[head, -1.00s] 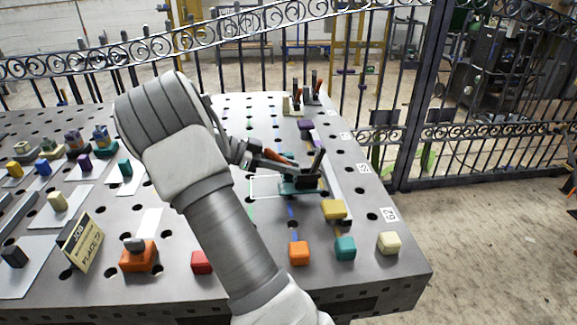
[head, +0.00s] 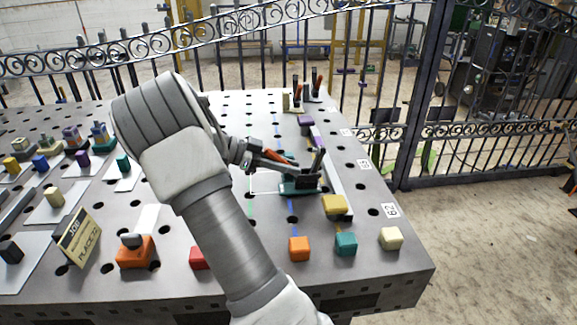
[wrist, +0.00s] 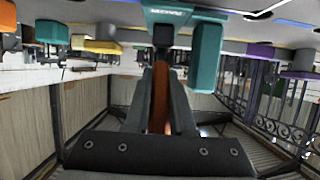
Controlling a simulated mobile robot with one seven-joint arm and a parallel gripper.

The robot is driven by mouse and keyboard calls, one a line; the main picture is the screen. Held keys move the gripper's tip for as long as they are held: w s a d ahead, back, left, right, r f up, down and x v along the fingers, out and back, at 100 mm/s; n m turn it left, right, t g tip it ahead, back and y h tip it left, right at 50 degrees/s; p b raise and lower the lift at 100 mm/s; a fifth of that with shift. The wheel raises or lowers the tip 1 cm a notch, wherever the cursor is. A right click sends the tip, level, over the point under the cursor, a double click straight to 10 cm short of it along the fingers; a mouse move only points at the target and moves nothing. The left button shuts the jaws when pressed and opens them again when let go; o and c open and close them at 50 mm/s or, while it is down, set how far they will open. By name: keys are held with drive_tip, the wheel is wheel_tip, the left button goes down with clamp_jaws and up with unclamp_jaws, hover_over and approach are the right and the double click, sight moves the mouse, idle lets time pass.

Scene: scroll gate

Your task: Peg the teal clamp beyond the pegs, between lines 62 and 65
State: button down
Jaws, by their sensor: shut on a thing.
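My gripper (head: 268,160) is shut on the teal clamp (head: 298,188), which has an orange handle (head: 278,157) and dark upright parts. In the wrist view the handle (wrist: 160,95) lies between my fingers and the teal body (wrist: 205,55) is above it. The clamp is low over or on the table, by a white outline (head: 265,193); I cannot tell whether it touches. Number card 62 (head: 390,210) is on the right edge, with card 65 (head: 364,165) farther back. No pegs can be picked out with certainty.
Orange (head: 299,248), teal (head: 346,243) and cream (head: 390,238) blocks stand in front. Two clamps (head: 306,100) stand at the far edge. An iron gate (head: 420,120) lies behind.

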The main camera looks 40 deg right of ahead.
drive_tip(key=shift+f+b, duration=0.3)
drive_tip(key=shift+b, duration=0.05)
drive_tip(key=c, duration=0.7)
unclamp_jaws()
drive_tip(key=shift+f, duration=0.15)
drive_tip(key=p+v, duration=0.2)
drive_tip(key=v, duration=1.5)
drive_tip(key=shift+a+r, duration=0.2)
drive_tip(key=shift+r, duration=0.05)
